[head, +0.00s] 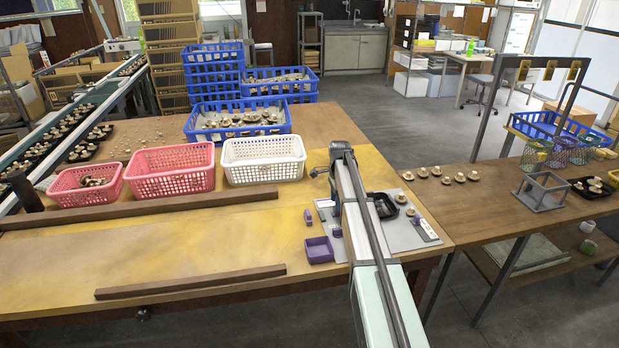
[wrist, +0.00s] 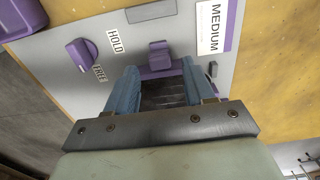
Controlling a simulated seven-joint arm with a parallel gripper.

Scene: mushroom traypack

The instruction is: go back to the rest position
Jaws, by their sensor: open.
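My gripper (wrist: 159,70) is open in the wrist view, with its two blue fingers apart. It points down at a grey board (wrist: 75,35). A purple clamp-like part (wrist: 158,58) shows just beyond and between the fingertips; I cannot tell whether they touch it. Nothing is seen held. In the head view my arm reaches over the grey board (head: 402,236) and hides part of it. The fingers cannot be made out clearly there.
A purple bin (head: 319,250) stands left of my arm, a black tray (head: 383,207) right. Pink baskets (head: 172,185) and a white basket (head: 263,173) stand farther left.

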